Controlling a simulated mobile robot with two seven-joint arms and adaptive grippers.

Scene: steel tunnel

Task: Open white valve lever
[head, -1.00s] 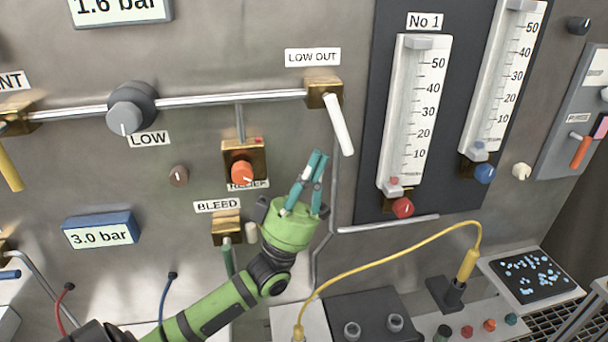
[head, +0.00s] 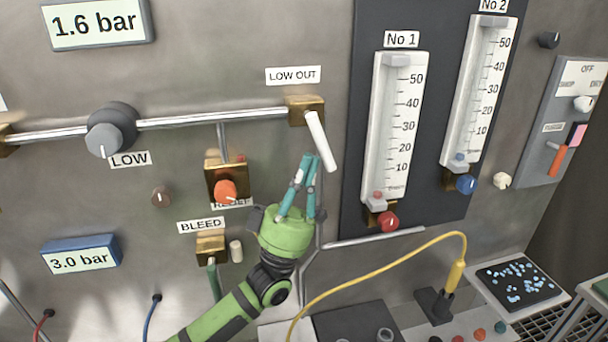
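The white valve lever (head: 321,142) hangs from the brass LOW OUT valve body (head: 305,110), slanting down and to the right across the pipe line. My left gripper (head: 309,158) comes up from below on its green arm. Its teal fingertips are close together near the lower half of the lever, just left of it in the picture. Whether they touch the lever, and how wide the gap between them is, I cannot tell. My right gripper is not in view.
The orange RELIEF knob (head: 226,190) and BLEED valve (head: 211,247) are left of my gripper. The No 1 gauge (head: 395,130) with its red knob (head: 388,221) stands to the right. A yellow cable (head: 385,255) arches below. Bare panel lies between the lever and the gauge board.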

